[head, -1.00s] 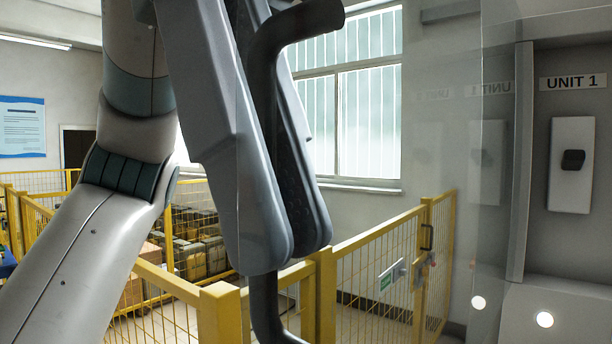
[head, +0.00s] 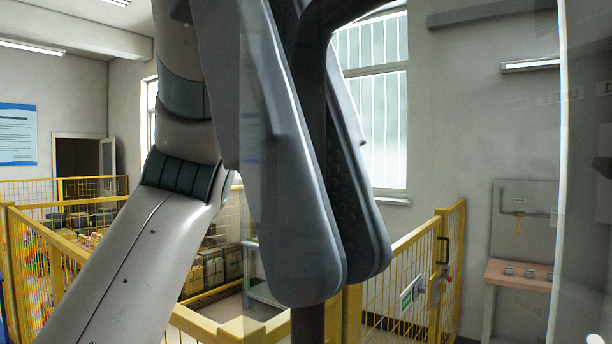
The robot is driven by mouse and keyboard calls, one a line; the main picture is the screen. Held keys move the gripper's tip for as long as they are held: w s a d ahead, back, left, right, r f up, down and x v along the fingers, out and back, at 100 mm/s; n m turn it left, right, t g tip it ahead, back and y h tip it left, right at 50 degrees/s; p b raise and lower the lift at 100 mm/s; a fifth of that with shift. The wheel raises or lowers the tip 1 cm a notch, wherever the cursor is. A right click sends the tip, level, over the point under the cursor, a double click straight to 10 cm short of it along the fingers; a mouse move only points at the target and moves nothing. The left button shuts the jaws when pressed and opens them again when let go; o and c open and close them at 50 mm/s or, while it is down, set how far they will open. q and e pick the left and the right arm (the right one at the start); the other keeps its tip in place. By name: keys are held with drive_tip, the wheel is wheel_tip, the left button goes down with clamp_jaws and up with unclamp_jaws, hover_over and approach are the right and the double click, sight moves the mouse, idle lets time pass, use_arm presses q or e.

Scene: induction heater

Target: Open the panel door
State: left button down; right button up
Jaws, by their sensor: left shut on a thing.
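The panel door (head: 587,140) is a clear, see-through sheet. A pale upright edge and faint mirrored lettering show on it at the right of the head view. Its dark bent bar handle (head: 311,90) runs down the middle of the view. My left gripper (head: 342,275) comes in from the upper left. Its two long grey fingers are shut on the handle, one on each side of it. The lower end of the bar shows below the fingertips. The grip point is partly hidden by the near finger. My right gripper is out of view.
A yellow mesh fence (head: 415,285) runs behind the handle and to the left. A small wooden-topped bench (head: 520,274) stands by the wall at the right. Several boxes (head: 212,270) lie beyond the fence. A window (head: 375,125) is behind the gripper.

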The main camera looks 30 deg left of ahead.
use_arm(q)
drive_tip(key=shift+r, duration=0.1)
drive_tip(key=c, duration=1.8)
unclamp_jaws()
drive_tip(key=shift+c, duration=0.2)
drive_tip(key=shift+a+r, duration=0.15)
drive_tip(key=shift+r, duration=0.4)
drive_tip(key=p+v, duration=0.7)
drive_tip(key=v, duration=0.9)
